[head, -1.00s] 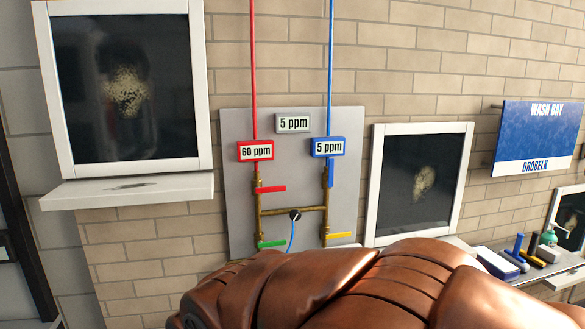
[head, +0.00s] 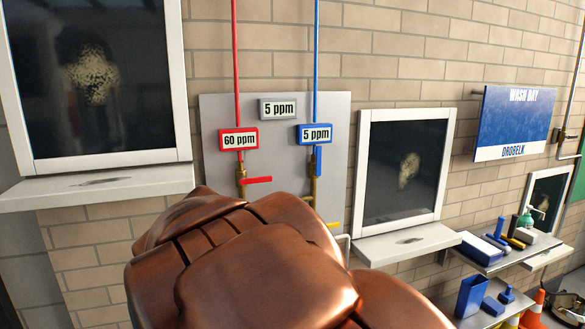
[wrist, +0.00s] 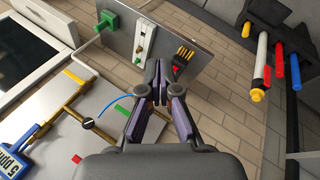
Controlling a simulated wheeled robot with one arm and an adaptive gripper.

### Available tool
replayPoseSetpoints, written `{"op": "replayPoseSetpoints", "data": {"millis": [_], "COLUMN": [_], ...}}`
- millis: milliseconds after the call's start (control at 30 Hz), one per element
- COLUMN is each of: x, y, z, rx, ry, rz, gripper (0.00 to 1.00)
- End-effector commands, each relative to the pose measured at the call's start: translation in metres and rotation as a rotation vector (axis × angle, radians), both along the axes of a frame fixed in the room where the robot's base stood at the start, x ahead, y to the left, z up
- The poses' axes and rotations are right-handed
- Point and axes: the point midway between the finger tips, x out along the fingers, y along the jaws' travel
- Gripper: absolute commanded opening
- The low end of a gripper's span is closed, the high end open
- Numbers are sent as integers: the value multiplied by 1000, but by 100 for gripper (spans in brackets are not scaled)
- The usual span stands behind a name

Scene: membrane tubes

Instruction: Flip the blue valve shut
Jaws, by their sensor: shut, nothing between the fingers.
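The blue valve handle (head: 318,160) points up and down along the brass pipe (head: 313,185), under the blue-framed 5 ppm sign (head: 314,133) on the grey wall panel (head: 340,110). In the wrist view the blue sign (wrist: 12,162) is at the lower left edge, and I cannot clearly make out the handle there. My gripper (wrist: 156,70) is shut and empty, to the right of the piping and apart from the blue valve in that view. In the head view my brown arm hides the gripper and the panel's lower part.
A red handle (head: 257,180) sticks out sideways on the left pipe; a yellow handle (wrist: 80,78) and a green one (wrist: 139,106) are in the wrist view. A window with a sill (head: 405,243) is right of the panel. A plate with fittings (wrist: 180,45) lies beyond the fingers.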

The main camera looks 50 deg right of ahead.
Motion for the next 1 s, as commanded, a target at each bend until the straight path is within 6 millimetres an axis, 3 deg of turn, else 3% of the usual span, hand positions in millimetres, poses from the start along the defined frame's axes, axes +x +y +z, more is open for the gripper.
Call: {"op": "replayPoseSetpoints", "data": {"millis": [33, 200, 300, 400, 500, 700, 1000], "x": [13, 50, 73, 97, 122, 153, 159], "y": [-36, -133, -174, -202, -220, -235, -236], "z": [10, 78, 118, 148, 170, 188, 191], "rx": [-107, -457, -647, -803, -920, -1037, -1055], "ry": [-21, -47, -27, 13, 54, 116, 127], "rz": [-22, -19, 21, 81, 148, 239, 258], "gripper": [0, 0, 0, 0, 0, 0, 0]}}
